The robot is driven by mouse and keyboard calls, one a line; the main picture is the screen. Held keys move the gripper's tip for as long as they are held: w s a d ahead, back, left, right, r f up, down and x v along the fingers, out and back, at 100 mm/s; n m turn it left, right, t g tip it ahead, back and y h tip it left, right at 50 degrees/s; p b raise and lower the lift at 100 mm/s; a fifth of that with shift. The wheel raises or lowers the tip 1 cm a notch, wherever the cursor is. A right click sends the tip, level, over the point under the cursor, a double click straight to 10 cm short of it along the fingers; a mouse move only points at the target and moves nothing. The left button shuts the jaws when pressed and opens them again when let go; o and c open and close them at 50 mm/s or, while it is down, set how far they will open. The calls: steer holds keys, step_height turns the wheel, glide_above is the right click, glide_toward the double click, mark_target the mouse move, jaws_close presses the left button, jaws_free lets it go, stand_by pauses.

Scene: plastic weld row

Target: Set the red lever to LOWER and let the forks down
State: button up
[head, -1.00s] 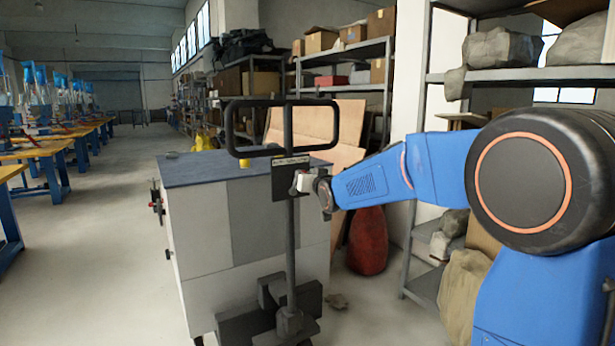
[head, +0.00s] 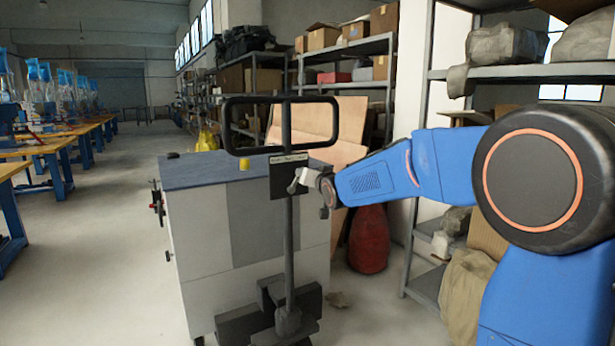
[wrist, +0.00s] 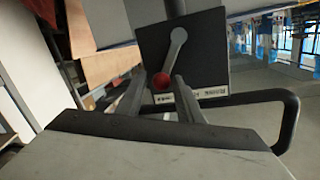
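The red knob (wrist: 160,81) of the lever shows in the wrist view, at the end of a grey lever arm (wrist: 177,44) on a dark plate (wrist: 208,62). My gripper (wrist: 159,84) has its two fingers apart, one on each side of the knob; I see no clear grip on it. The plate also shows in the head view (head: 283,184), below the black loop handle (head: 232,128) on its post. My gripper (head: 296,184) is at the plate's front there and hides the knob. The dark forks or base (head: 243,325) are low by the floor, partly visible.
A grey-white cabinet (head: 205,240) with a dark top stands right behind the post. A red sack-like object (head: 368,240) and loaded shelves (head: 408,280) are to the right. Workbenches (head: 45,150) line the left, with clear floor between.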

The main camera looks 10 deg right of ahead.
stand_by(0.3)
steer(key=s+d, duration=0.1)
steer(key=s, duration=0.4)
steer(key=s+r, duration=0.1)
steer(key=s, duration=0.5)
steer(key=s+d+r, duration=0.1)
steer(key=s, duration=0.5)
steer(key=shift+d, duration=0.3)
steer(key=shift+s+f, duration=0.1)
steer(key=s+d+f+n+g, duration=0.1)
steer(key=s+f+g, duration=0.3)
steer(key=s+f, duration=0.4)
steer(key=s+d+f+g+h, duration=0.1)
steer(key=s+d+f+g, duration=0.2)
steer(key=s, duration=1.4)
steer(key=s+d+f+n+g+h, duration=0.1)
steer(key=s+f+g, duration=0.3)
steer(key=s+f, duration=0.8)
steer(key=shift+s+d+f+n+g, duration=0.3)
steer(key=shift+s+d+f+g, duration=0.1)
steer(key=shift+s+d, duration=0.25)
